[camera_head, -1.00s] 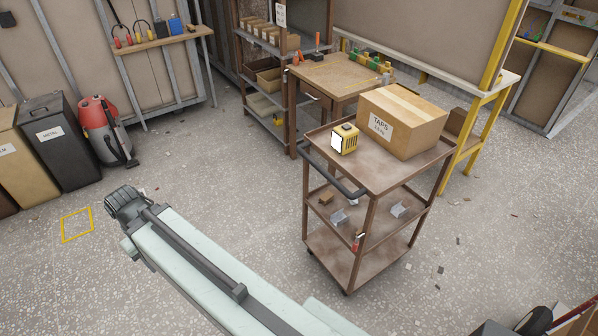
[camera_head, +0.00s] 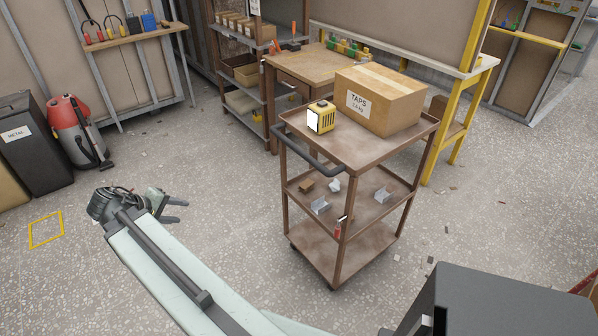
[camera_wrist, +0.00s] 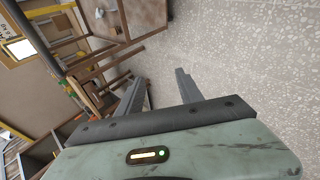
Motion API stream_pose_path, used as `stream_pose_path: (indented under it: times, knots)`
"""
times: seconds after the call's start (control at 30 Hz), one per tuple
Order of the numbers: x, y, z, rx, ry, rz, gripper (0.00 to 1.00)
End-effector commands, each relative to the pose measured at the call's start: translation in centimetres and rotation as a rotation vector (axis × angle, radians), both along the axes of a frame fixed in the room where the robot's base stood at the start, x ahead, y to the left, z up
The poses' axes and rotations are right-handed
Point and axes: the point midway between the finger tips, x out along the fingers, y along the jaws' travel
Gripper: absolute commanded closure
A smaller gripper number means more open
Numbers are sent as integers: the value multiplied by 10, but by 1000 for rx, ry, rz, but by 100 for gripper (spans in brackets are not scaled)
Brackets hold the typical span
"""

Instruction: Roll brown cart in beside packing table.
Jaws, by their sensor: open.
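The brown cart (camera_head: 365,152) stands on the floor at centre right in the head view, its dark push handle (camera_head: 308,156) on its left end. Its top carries a cardboard box labelled TAPS (camera_head: 381,102) and a yellow lamp (camera_head: 320,117). Small brackets lie on its middle shelf. The wooden packing table (camera_head: 318,70) is behind it; the cart's top overlaps the table in the picture. My gripper (camera_head: 182,211) is open and empty, left of the cart and apart from the handle. In the wrist view my gripper's fingers (camera_wrist: 157,92) are spread, with the cart (camera_wrist: 130,18) tilted at the top.
A brown shelf rack (camera_head: 243,75) stands left of the table. A yellow-legged bench (camera_head: 455,135) stands behind the cart at right. A red vacuum (camera_head: 73,130) and a METAL bin (camera_head: 32,150) are at left.

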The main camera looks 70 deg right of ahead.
Motion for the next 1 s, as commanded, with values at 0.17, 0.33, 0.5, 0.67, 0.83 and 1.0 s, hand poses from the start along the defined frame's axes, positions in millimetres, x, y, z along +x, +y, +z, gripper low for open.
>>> stream_pose_path:
  times: [0.17,0.33,0.5,0.67,0.83,1.0]
  knots:
    - [-114,-179,-18,-487,182,-198,57]
    - [-196,-251,17,-789,391,-286,57]
    - [-226,-269,40,-905,495,-308,57]
    - [-229,-272,47,-915,506,-310,57]
    - [-242,-293,54,-914,506,-312,57]
    - [-258,-319,59,-914,504,-310,57]
